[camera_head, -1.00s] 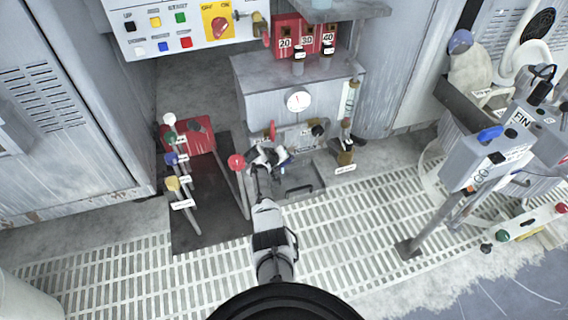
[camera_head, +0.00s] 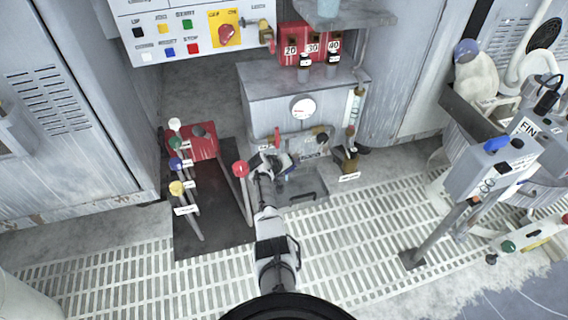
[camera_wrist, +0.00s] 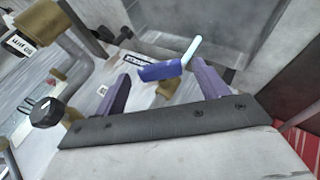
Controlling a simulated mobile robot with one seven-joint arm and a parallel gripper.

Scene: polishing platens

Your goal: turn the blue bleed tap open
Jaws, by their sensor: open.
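The blue bleed tap (camera_wrist: 160,71) shows in the wrist view as a short blue bar handle. A pale rod-like piece (camera_wrist: 190,50) stands beside its right end, and a partly covered label sits behind it. My gripper (camera_wrist: 160,72) is open, with its two purple fingers to the left and right of the blue handle. I see no finger touching it, and the depth between them is hard to judge. In the head view my gripper (camera_head: 274,161) is at the lower front of the grey cabinet (camera_head: 265,85), and it largely hides the tap.
A red-knobbed lever (camera_head: 240,168) stands close left of my gripper. Levers with white, green, blue and yellow knobs (camera_head: 176,188) are further left. A gauge (camera_head: 303,107) is above. Brass fittings (camera_wrist: 41,22) and a black knob (camera_wrist: 46,112) lie left in the wrist view.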

